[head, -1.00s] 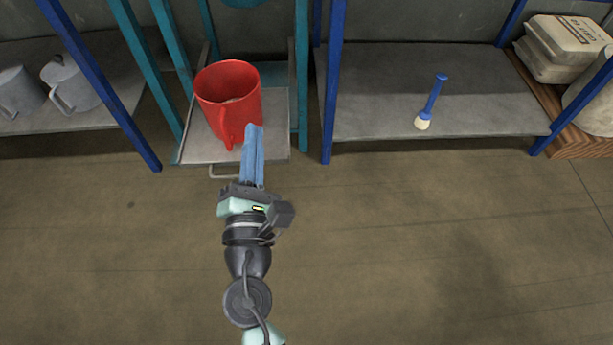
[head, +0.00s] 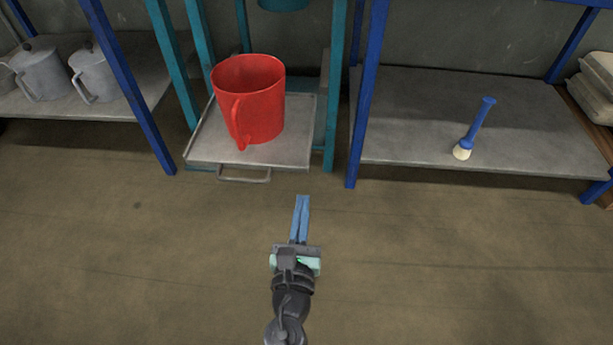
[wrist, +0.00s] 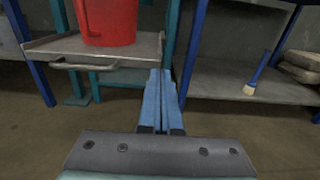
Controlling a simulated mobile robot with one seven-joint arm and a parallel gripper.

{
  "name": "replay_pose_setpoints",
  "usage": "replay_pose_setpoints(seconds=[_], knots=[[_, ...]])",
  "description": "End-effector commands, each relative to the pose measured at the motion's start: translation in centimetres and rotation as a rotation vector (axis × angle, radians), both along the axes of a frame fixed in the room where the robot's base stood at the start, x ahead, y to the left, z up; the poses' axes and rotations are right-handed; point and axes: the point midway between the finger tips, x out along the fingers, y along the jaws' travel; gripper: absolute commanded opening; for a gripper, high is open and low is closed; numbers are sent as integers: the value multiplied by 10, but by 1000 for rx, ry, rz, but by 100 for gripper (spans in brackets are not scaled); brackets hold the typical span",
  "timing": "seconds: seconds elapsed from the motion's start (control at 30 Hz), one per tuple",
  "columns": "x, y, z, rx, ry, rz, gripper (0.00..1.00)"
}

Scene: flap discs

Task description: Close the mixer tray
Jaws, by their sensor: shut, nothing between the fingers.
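The mixer tray (head: 300,150) is a grey metal tray between teal posts, with a bar handle (head: 245,178) on its front edge. It sticks out forward of the posts. A red jug (head: 262,105) stands upright on it. In the wrist view the tray (wrist: 140,45) and its handle (wrist: 85,66) show at upper left, with the lower part of the jug (wrist: 108,20). My gripper (head: 302,198) is shut and empty, in front of the tray and to the right of the handle, apart from both. Its blue fingers (wrist: 162,75) point toward the shelving.
Blue-framed shelves flank the mixer. The right shelf (head: 420,140) holds a blue-handled brush (head: 477,125), with pale sacks (head: 598,85) at far right. Grey jugs (head: 92,75) stand on the left shelf. A blue post (head: 367,100) rises right of the tray. The floor in front is clear.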

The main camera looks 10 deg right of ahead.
Motion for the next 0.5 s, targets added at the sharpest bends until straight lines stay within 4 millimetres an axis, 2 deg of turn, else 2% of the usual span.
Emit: replay_pose_setpoints(seconds=[0.03, 0.2, 0.5], knots=[[11, -4, 0, 1, -3, -1, 0], [40, -14, 0, 0, -2, -1, 0], [71, -24, -1, 2, -1, -1, 0]])
